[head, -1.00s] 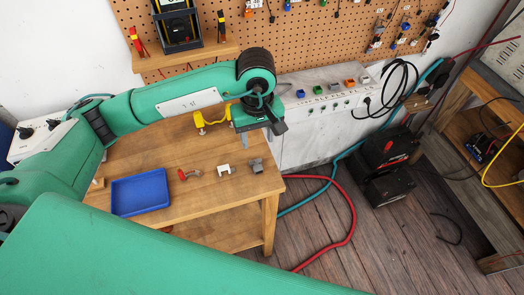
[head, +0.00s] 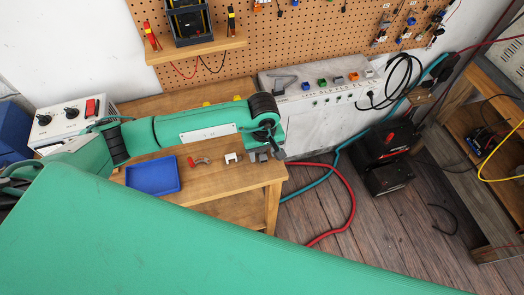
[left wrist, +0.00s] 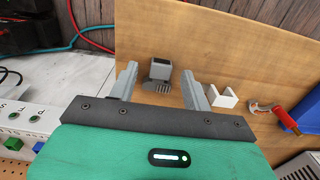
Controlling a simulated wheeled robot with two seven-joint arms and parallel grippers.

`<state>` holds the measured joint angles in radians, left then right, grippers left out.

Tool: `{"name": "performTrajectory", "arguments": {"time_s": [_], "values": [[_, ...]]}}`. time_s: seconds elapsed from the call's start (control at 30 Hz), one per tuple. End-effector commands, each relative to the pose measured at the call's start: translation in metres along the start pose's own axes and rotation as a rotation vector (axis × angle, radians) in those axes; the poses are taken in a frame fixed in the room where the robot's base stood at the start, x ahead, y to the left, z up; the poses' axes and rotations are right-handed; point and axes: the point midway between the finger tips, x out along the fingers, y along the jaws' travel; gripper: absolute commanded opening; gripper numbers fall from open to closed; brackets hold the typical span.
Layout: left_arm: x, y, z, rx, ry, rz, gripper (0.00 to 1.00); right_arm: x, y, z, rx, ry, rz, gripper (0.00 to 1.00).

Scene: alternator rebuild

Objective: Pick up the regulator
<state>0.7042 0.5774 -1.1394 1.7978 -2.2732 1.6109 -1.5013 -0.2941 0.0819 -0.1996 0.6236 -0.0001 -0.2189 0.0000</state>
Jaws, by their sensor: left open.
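The likely regulator is a dark grey block with a square opening and a finned or toothed side part; it lies on the wooden table and shows in the left wrist view (left wrist: 160,70). In the head view this grey part (head: 258,156) is at the table's right end, partly covered by my gripper. My left gripper (left wrist: 160,88) is open, its two fingers pointing toward the table on either side of the grey part. I see no grip on it. Whether the fingers touch it, I cannot tell. My right gripper is not in view.
A white U-shaped bracket (head: 233,158) and a red-and-grey part (head: 198,162) lie left of the grey part. A blue tray (head: 152,192) is farther left on the table. A grey bench unit (head: 310,105) stands behind right. My green arm covers the foreground.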

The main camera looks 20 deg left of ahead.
Motion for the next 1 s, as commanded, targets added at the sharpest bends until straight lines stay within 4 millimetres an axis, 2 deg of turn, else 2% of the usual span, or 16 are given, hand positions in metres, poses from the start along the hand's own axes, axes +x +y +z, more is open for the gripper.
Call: {"name": "performTrajectory", "arguments": {"time_s": [0.17, 0.33, 0.5, 0.6, 1.0], "values": [[0.0090, -0.0002, -0.0001, 0.001, 0.001, 0.000, 0.49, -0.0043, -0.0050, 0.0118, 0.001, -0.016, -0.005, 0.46], [0.0092, -0.0001, -0.0002, 0.001, 0.001, 0.001, 0.49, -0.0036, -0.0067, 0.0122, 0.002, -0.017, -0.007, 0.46], [0.0089, -0.0001, -0.0002, 0.001, 0.001, 0.001, 0.16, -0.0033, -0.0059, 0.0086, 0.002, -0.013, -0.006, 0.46], [0.0088, 0.0000, -0.0002, 0.001, 0.001, 0.001, 0.00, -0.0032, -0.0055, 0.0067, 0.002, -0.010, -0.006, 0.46], [0.0015, 0.0009, -0.0009, 0.000, 0.002, 0.003, 0.00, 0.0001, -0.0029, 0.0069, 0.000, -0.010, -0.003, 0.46]]}}
